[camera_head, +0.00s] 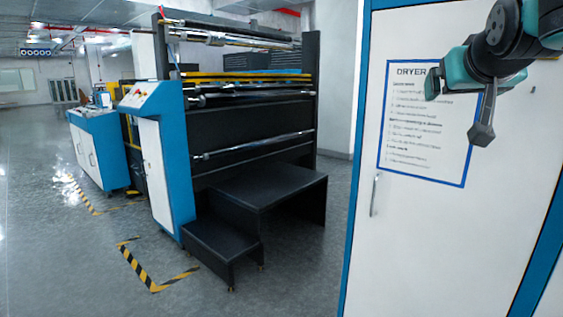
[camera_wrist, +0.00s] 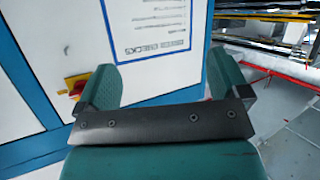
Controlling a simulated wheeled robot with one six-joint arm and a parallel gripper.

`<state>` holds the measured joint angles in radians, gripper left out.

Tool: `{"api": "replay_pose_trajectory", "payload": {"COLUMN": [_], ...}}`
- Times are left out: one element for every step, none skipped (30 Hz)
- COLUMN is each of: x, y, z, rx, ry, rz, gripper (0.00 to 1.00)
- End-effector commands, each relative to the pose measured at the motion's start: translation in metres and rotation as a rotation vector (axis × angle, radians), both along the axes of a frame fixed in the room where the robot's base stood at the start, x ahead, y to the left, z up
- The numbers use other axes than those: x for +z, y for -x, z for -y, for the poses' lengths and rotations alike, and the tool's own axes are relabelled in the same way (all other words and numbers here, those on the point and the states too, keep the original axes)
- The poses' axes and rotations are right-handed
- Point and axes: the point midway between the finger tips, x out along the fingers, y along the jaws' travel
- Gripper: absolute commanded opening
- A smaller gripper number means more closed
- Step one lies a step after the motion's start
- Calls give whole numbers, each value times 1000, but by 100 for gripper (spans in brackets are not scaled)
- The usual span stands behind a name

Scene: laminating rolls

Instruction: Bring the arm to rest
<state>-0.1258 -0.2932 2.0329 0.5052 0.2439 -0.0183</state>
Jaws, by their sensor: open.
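My gripper (camera_wrist: 163,78) is open in the wrist view. Its two teal fingers stand well apart with nothing held between them. A dark plate with screws crosses the gripper's base. In the head view my arm, teal and dark grey, is raised at the upper right. It overlaps part of the white dryer cabinet (camera_head: 400,240) and the top right of its blue-bordered notice (camera_head: 405,150). From this angle I cannot tell the exact gap between arm and cabinet.
A red and yellow switch (camera_wrist: 76,86) is on the cabinet, left of the fingers. A black and blue roller machine (camera_head: 255,140) with dark steps (camera_head: 265,188) stands left of the cabinet. Yellow-black tape (camera_head: 152,280) marks the floor. Open floor lies at the front left.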

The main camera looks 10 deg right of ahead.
Motion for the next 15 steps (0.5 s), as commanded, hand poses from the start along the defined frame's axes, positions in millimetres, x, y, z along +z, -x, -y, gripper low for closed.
{"api": "replay_pose_trajectory", "payload": {"x": [-16,-32,-52,-67,-81,-98,-109,-119,-130,-137,-143,-148,-152,-155,-157], "y": [2,6,15,24,35,53,67,83,104,121,136,155,168,180,193], "z": [-30,-48,-71,-89,-106,-126,-141,-154,-169,-179,-187,-196,-201,-205,-210], "rx": [109,176,265,331,397,481,544,603,676,728,776,833,870,903,939], "ry": [-28,-46,-70,-86,-103,-124,-138,-151,-167,-179,-188,-200,-208,-213,-220], "rz": [-107,-173,-263,-330,-398,-488,-554,-617,-696,-752,-804,-865,-904,-940,-978], "gripper": [94,94,94,94,94,94,94,94,94,94,94,94,94,94,94]}}
